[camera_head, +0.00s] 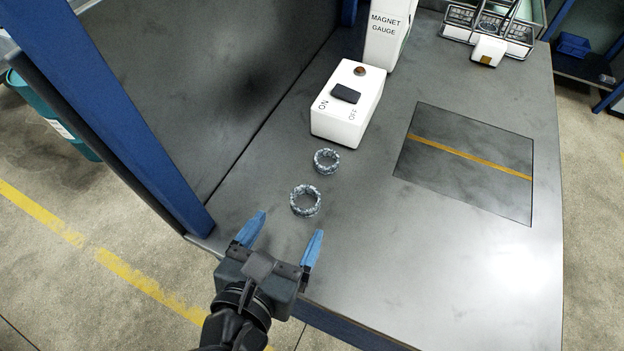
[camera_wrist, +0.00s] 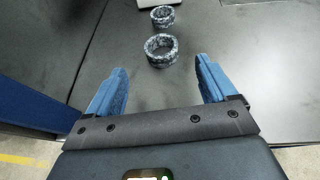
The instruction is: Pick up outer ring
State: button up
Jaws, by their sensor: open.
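Two grey mottled rings lie flat on the table. The larger ring (camera_head: 305,212), which looks like the outer ring, is nearer to my gripper (camera_head: 281,231). The smaller ring (camera_head: 326,172) lies just behind it, apart from it. My gripper has two blue fingers, spread wide and empty, at the table's near edge. In the wrist view the larger ring (camera_wrist: 148,58) is ahead of the gap between my fingertips (camera_wrist: 160,72), slightly left of its middle. The smaller ring (camera_wrist: 163,27) is further on. My gripper touches neither ring.
A white box (camera_head: 332,127) with a dark switch stands behind the rings. The white magnet gauge (camera_head: 388,35) is behind that. A dark square plate with a yellow stripe (camera_head: 470,140) is at right. A blue post (camera_head: 150,120) and grey panel border the left. The table's front right is clear.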

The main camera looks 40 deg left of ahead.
aim_at(309, 190)
jog(key=x, duration=0.7)
jog(key=shift+w+r, duration=0.1)
jog(key=shift+w, duration=0.3)
jog(key=c, duration=1.2)
